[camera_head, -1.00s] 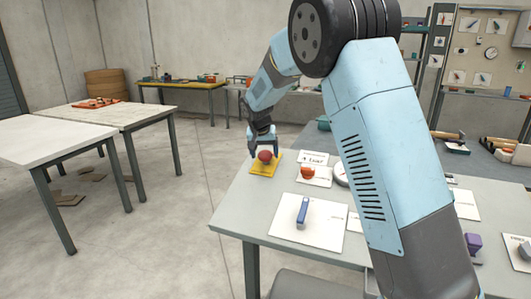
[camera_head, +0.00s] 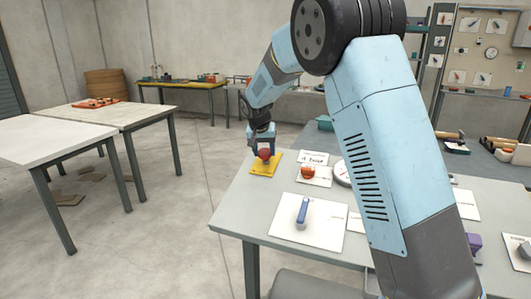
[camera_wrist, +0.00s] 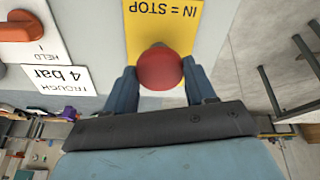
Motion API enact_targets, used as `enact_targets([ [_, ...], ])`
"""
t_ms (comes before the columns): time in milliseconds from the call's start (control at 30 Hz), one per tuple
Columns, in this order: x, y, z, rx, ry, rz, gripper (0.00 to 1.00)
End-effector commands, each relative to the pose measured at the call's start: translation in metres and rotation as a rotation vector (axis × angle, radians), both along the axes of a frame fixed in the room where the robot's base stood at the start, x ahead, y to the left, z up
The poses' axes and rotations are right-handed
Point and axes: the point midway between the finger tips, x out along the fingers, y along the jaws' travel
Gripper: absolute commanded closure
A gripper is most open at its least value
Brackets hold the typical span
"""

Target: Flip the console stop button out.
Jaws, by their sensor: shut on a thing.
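The stop button is a round red knob (camera_wrist: 160,69) on a yellow plate (camera_wrist: 152,15) whose text reads "IN = STOP", seen upside down in the wrist view. In the head view the red button (camera_head: 265,154) and its yellow plate (camera_head: 264,170) are at the far left corner of the grey console table (camera_head: 240,210). My gripper (camera_head: 264,148) is over the button from behind. In the wrist view my gripper's fingers (camera_wrist: 160,82) stand on either side of the red knob, shut on it.
A blue lever (camera_head: 302,210) on a white plate stands nearer the front. Floor is open left of the table.

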Motion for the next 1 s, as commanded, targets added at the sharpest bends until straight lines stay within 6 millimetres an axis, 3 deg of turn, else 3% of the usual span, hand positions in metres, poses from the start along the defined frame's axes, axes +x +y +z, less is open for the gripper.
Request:
enact_targets([
  [267, -0.001, 0.001, 0.006, 0.002, -0.003, 0.001, 1.0],
  [300, -0.001, 0.001, 0.006, 0.002, -0.004, 0.001, 0.41],
  [533, -0.001, 0.001, 0.005, 0.001, -0.002, 0.001, 0.19],
  [833, -0.002, 0.001, 0.006, 0.001, -0.001, 0.0, 0.19],
  [1000, -0.008, 0.003, 0.022, 0.002, -0.003, 0.001, 0.19],
])
